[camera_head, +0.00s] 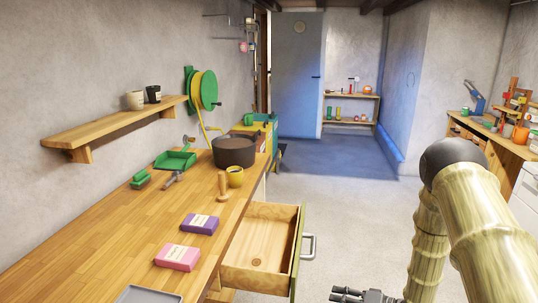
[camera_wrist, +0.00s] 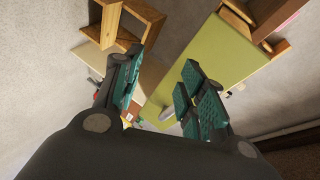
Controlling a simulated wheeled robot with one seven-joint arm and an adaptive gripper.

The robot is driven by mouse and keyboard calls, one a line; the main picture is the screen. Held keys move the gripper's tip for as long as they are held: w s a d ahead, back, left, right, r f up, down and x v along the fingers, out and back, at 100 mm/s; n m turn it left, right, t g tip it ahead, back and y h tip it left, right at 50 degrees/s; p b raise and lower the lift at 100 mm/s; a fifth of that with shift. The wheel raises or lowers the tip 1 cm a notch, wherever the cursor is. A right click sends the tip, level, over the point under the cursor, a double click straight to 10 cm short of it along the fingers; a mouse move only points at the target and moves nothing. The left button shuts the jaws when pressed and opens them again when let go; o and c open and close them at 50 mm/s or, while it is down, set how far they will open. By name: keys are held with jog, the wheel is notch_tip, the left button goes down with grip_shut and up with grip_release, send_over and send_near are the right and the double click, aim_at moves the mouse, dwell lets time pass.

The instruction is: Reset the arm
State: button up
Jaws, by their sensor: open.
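My gripper (camera_head: 360,295) shows at the bottom edge of the head view, low over the floor and to the right of the open drawer. Most of it is cut off there. In the wrist view (camera_wrist: 160,88) its two teal-padded fingers are spread apart with nothing held between them. My arm, with its pale banded links, fills the right of the head view.
An open wooden drawer (camera_head: 262,249) with a green front sticks out from the workbench (camera_head: 95,239). Its green front also shows in the wrist view (camera_wrist: 213,52). A pink box (camera_head: 177,257), purple box (camera_head: 200,223) and dark pot (camera_head: 234,151) stand on the bench. Floor beyond is clear.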

jog(key=s+a+f+g+h, duration=0.15)
jog(key=s+f+h, duration=0.65)
jog(key=s+f, duration=0.8)
jog(key=s+d+n+g+h, duration=0.1)
jog(key=s+g+h, duration=0.3)
jog(key=s, duration=2.1)
jog(key=shift+s+r+n+g, duration=0.25)
jog(key=shift+r+n+g, duration=0.2)
jog(key=shift+n+g, duration=0.55)
jog(key=shift+c, duration=0.6)
